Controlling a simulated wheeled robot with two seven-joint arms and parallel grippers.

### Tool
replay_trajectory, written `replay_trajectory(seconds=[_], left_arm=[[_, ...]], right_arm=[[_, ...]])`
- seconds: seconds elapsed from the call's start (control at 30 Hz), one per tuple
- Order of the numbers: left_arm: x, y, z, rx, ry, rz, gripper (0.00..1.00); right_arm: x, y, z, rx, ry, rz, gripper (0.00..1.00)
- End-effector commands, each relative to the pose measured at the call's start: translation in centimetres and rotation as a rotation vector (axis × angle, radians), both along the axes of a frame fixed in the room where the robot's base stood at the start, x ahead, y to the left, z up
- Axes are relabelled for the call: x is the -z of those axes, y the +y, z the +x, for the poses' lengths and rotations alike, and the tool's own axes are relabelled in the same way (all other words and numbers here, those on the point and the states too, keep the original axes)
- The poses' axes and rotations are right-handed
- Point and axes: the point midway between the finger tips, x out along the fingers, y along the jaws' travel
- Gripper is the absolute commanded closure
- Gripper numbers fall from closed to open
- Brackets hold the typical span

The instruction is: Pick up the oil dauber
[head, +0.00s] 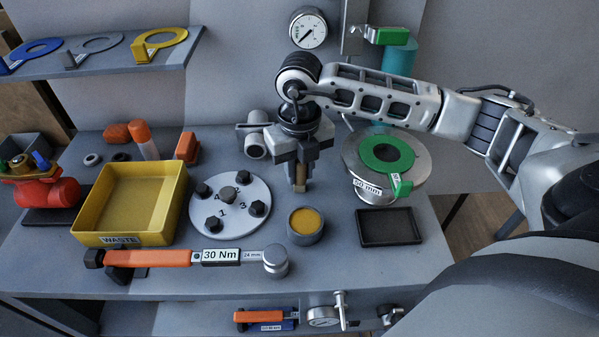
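My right gripper (300,170) points down above the middle of the table, behind the oil cup. A short brown upright piece, which I take for the oil dauber (299,177), shows between its fingers. The fingers look closed against its sides and hide its upper part. I cannot tell whether its lower end touches the table. The round grey cup (304,228) with yellow contents stands just in front of it. My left gripper is not in view.
A yellow waste bin (128,240), a bolted disc (230,202) and a torque wrench (150,258) lie left and front. A black tray (389,227) is empty at right, before a flange with a green ring (387,153). A shelf (110,62) overhangs the back left.

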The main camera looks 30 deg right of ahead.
Motion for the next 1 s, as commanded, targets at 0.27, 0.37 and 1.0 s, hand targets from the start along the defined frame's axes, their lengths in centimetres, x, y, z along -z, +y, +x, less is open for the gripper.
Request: replay_trajectory(seconds=[0.27, 0.37, 1.0], left_arm=[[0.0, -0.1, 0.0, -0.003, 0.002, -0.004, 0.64], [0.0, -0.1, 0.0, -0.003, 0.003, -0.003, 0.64], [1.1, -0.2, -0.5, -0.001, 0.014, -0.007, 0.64]], right_arm=[[-0.1, 0.0, 0.0, 0.000, 0.000, 0.000, 1.00], [-0.3, 0.0, 0.0, 0.000, -0.001, 0.000, 1.00], [-10.1, 4.9, -5.9, -0.010, -0.006, 0.000, 1.00]])
